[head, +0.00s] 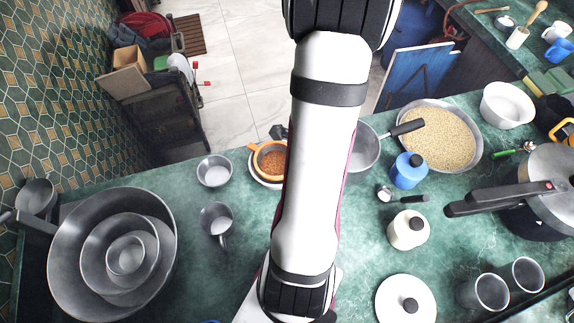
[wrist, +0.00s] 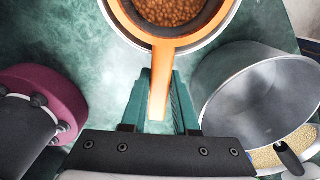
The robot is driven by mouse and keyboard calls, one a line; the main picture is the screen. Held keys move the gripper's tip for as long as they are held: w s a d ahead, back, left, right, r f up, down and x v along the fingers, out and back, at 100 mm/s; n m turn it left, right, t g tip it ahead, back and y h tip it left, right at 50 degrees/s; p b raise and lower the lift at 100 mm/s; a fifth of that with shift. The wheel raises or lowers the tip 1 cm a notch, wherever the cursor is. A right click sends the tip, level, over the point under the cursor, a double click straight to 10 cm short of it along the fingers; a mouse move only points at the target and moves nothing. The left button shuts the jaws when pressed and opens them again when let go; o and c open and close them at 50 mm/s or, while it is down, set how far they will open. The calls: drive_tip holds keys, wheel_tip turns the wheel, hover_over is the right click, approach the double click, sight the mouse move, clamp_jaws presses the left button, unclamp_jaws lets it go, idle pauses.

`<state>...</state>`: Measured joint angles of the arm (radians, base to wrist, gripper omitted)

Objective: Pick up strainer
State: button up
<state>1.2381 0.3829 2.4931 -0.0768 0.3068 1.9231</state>
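The orange strainer (head: 254,149) sits in a pale bowl on the green counter, with brown beans or grains inside. My arm covers its right side in the head view. In the wrist view the strainer (wrist: 172,41) is at the top, its handle pointing down toward me. My gripper (wrist: 160,78) is open, with one teal finger on each side of the handle. The handle appears to lie between the fingers, with a gap beside its lower end; whether the fingertips touch it I cannot tell. The fingertips are hidden behind my arm in the head view.
A metal saucepan (wrist: 258,95) stands close on the right, beside a pan of grain (head: 440,140). A blue-lidded jar (head: 408,172) is nearby. Metal cups (head: 214,171) and nested pans (head: 75,262) stand left. Bare counter lies left of the strainer in the wrist view.

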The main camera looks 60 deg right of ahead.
clamp_jaws()
idle(1.0)
